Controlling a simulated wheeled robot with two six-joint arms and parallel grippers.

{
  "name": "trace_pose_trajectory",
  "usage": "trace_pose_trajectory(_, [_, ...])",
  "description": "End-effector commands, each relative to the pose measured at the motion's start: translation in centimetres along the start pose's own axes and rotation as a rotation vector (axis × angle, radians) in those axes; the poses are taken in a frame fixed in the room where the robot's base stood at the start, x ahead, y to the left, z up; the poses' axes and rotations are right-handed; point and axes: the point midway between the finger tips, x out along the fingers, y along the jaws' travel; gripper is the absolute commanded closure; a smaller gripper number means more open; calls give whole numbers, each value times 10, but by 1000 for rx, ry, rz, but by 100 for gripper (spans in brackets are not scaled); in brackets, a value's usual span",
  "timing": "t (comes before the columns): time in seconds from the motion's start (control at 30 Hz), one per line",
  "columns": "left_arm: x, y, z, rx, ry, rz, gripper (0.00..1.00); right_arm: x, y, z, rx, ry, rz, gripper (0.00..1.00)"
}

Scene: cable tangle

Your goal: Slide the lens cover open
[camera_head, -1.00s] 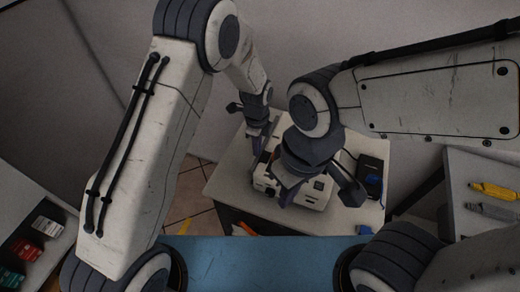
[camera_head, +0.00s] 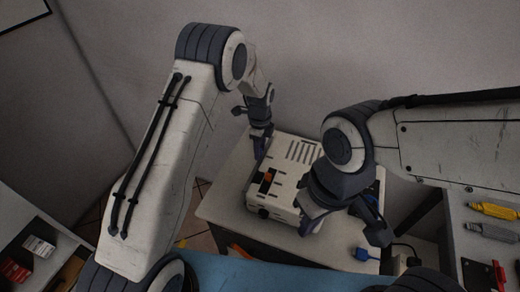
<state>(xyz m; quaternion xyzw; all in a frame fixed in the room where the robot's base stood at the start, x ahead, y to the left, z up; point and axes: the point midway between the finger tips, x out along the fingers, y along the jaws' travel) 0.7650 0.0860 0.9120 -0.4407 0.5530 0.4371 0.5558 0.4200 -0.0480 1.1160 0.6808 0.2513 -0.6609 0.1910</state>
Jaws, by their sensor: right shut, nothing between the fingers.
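A white projector (camera_head: 292,155) with dark vent slots sits on a small light table. An orange piece (camera_head: 266,183) shows in a dark recess at its left front, apparently at the lens cover; whether the cover is open is too small to tell. My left gripper (camera_head: 260,149) points down at the projector's far left corner; contact and the state of its fingers are unclear. My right gripper (camera_head: 309,224) is shut and empty, at the projector's front right side, hiding part of it. I cannot tell if it touches.
The light table (camera_head: 222,200) has bare room left of the projector. A blue plug (camera_head: 364,254) and dark cable lie at its front right. A dark device is partly hidden behind my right gripper. A side shelf with a yellow tool (camera_head: 494,210) stands right; red boxes (camera_head: 14,270) lie lower left.

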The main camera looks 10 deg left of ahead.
Motion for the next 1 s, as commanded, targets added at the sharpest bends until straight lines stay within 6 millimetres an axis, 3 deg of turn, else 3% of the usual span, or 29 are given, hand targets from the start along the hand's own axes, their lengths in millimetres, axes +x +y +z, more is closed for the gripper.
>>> trace_pose_trajectory(0.23, [-7,0,0,0,0,0,55,3,0,0,0,0,0,100])
trace_pose_trajectory(0.7, [-91,-1,0,1,0,-2,55,20,2,1,0,0,0,100])
trace_pose_trajectory(1.0, [-105,0,0,1,0,1,55,21,2,1,0,0,0,100])
